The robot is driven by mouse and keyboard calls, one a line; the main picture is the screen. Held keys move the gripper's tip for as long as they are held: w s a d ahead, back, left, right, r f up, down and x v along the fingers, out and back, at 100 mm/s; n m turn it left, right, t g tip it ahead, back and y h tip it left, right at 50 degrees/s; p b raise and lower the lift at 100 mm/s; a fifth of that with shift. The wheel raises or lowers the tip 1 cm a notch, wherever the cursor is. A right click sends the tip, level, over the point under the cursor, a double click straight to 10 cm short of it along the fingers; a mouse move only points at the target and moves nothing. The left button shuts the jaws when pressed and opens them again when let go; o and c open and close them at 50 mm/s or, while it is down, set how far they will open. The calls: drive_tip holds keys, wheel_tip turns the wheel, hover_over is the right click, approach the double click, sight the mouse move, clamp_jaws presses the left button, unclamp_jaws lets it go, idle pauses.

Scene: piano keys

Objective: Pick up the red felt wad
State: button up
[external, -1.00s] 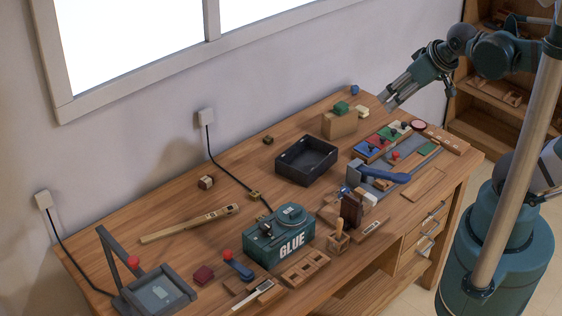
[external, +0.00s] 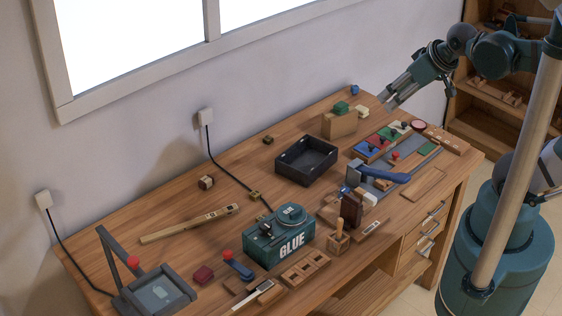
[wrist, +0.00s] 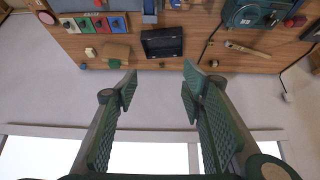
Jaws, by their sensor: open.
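A row of coloured pads with dark knobs lies at the bench's right end; its red pad (external: 379,142) sits between blue and green ones. The red pad also shows in the wrist view (wrist: 102,25). A dark red block (external: 203,274) lies near the front left, left of the glue box. I cannot tell for sure which of these is the felt wad. My gripper (external: 387,103) is open and empty, raised above the bench's far right end. In the wrist view its fingers (wrist: 160,80) are spread apart, with only wall between them.
A black tray (external: 289,171) stands mid-bench, and a tan block (external: 339,126) with green and cream pieces stands behind the pads. The green glue box (external: 262,248) and a blue-handled lever (external: 390,176) rise along the front.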

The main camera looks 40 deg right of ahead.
drive_tip(key=shift+o, duration=0.5)
drive_tip(key=w+a+f+n+g+y+b, duration=0.1)
drive_tip(key=w+a+n+g+b, duration=0.15)
drive_tip(key=w+a+n, duration=0.65)
drive_tip(key=n+g+h+b, duration=0.1)
drive_tip(key=n+g+b, duration=0.5)
drive_tip(key=n, duration=0.4)
hover_over(203, 272)
drive_tip(key=shift+t, duration=0.65)
wheel_tip(203, 272, down, 31)
drive_tip(key=shift+w+d+r, duration=0.1)
drive_tip(key=shift+w, duration=0.05)
drive_tip(key=shift+f, duration=0.2)
drive_tip(key=shift+f+b, duration=0.4)
drive_tip(key=shift+f, duration=0.9)
